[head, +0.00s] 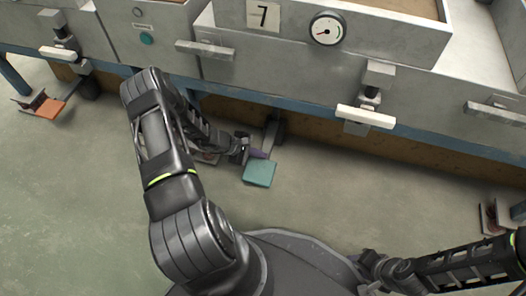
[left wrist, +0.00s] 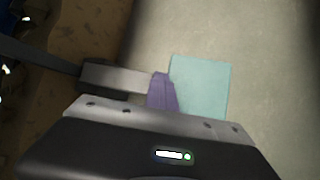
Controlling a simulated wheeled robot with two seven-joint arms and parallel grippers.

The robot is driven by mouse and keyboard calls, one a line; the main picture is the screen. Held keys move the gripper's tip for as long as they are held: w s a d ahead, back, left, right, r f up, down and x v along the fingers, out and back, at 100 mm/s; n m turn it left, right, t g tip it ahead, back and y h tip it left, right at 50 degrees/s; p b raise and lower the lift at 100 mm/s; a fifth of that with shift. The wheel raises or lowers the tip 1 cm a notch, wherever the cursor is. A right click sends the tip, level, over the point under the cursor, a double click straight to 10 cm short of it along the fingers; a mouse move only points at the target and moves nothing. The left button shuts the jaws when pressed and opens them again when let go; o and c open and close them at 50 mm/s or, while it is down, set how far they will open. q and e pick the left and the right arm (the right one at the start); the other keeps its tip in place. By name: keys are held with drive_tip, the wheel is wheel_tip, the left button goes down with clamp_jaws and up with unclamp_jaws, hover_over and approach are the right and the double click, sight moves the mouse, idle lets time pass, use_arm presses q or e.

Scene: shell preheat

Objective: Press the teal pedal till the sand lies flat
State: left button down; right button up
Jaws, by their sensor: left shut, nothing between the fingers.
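The teal pedal (head: 259,173) is a flat square plate low over the floor, on a metal arm under the machine marked 7. It also shows in the left wrist view (left wrist: 203,86), partly hidden at its lower edge by my gripper. My left gripper (head: 257,154) is shut and empty, with its purple fingertips (left wrist: 162,92) at the pedal's near edge in the wrist view. I cannot tell whether they touch it. My right gripper (head: 385,273) is at the bottom right of the head view, away from the pedal. The sand (head: 405,6) shows only in part in a box at the top.
A round gauge (head: 326,29) is on the front of machine 7. An orange pedal (head: 48,107) is at the far left, and another pedal (head: 491,217) is at the right edge. White handles (head: 365,116) stick out from the machines. The floor in front is clear.

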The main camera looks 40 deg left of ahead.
use_arm(q)
drive_tip(key=shift+s+d+f, duration=0.15)
drive_tip(key=shift+s+f, duration=0.15)
drive_tip(key=shift+s, duration=0.15)
drive_tip(key=shift+w+r+p, duration=0.1)
drive_tip(key=shift+r+p, duration=2.1)
drive_tip(key=shift+r, duration=0.7)
drive_tip(key=shift+w+r, duration=0.15)
drive_tip(key=shift+r, duration=0.05)
drive_tip(key=shift+w+r, duration=0.1)
drive_tip(key=shift+r, duration=0.05)
wheel_tip(320, 180, up, 5)
drive_tip(key=p, duration=0.3)
drive_tip(key=shift+w+p, duration=0.15)
drive_tip(key=shift+p, duration=0.15)
